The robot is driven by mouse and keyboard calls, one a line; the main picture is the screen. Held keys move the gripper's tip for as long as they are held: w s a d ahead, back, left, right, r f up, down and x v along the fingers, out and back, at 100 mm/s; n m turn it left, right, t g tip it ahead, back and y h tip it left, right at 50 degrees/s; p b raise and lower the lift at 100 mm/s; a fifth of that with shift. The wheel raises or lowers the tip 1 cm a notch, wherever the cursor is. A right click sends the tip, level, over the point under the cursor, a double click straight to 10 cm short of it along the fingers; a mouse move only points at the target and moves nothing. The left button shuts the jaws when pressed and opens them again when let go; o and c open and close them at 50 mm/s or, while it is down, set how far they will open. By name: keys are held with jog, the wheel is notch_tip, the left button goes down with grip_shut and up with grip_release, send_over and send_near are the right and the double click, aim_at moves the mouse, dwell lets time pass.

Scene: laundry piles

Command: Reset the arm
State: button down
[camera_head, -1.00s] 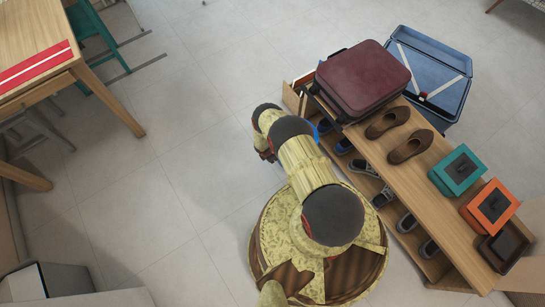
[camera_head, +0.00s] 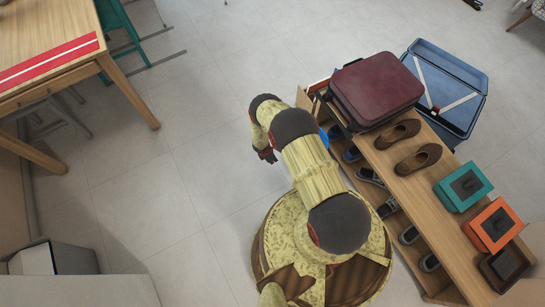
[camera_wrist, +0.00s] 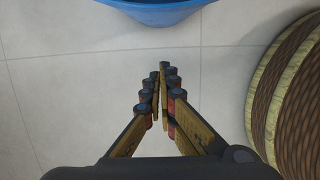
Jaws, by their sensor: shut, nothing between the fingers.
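My gripper (camera_wrist: 160,85) is shut and empty in the wrist view, its fingertips together above bare grey floor. In the head view, my gripper (camera_head: 267,155) shows small and dark at the end of my folded arm, left of the shoe bench. My arm stands above my round base. The gripper's fingers are partly hidden by the arm in the head view.
A wooden shoe bench (camera_head: 446,193) stands close on the right, with a maroon suitcase (camera_head: 377,90), brown shoes (camera_head: 418,159) and boxes on top. An open blue suitcase (camera_head: 447,85) lies behind it. A blue container (camera_wrist: 160,10) is ahead. A table (camera_head: 50,65) stands at left; floor between is clear.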

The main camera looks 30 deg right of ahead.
jog(key=shift+r, duration=0.15)
jog(key=s+d+r+m+g+h, duration=0.1)
jog(key=s+r+m+g, duration=0.15)
jog(key=s, duration=0.25)
jog(key=s+d+r+m+g, duration=0.1)
jog(key=s+r+m, duration=0.2)
jog(key=s, duration=0.3)
jog(key=w+a+r+m, duration=0.1)
jog(key=w+r+m, duration=0.15)
jog(key=r, duration=1.15)
jog(key=w+a+r+m+y, duration=0.1)
jog(key=a+r+m, duration=0.15)
jog(key=r, duration=1.15)
jog(key=w+r+m, duration=0.2)
jog(key=r+m, duration=0.2)
jog(key=r, duration=1.1)
jog(key=s+a+r+m+t+y, duration=0.1)
jog(key=s+a+r+t, duration=0.2)
jog(key=r, duration=1)
jog(key=s+a+r+m+t+y, duration=0.1)
jog(key=s+a+r+t, duration=0.2)
jog(key=s+r, duration=0.4)
jog(key=s+a+r+m+t, duration=0.1)
jog(key=s+a+r+t, duration=0.2)
jog(key=r, duration=1.7)
jog(key=s+a, duration=0.1)
jog(key=s, duration=0.2)
jog(key=shift+r+y, duration=0.15)
jog(key=shift+y, duration=0.25)
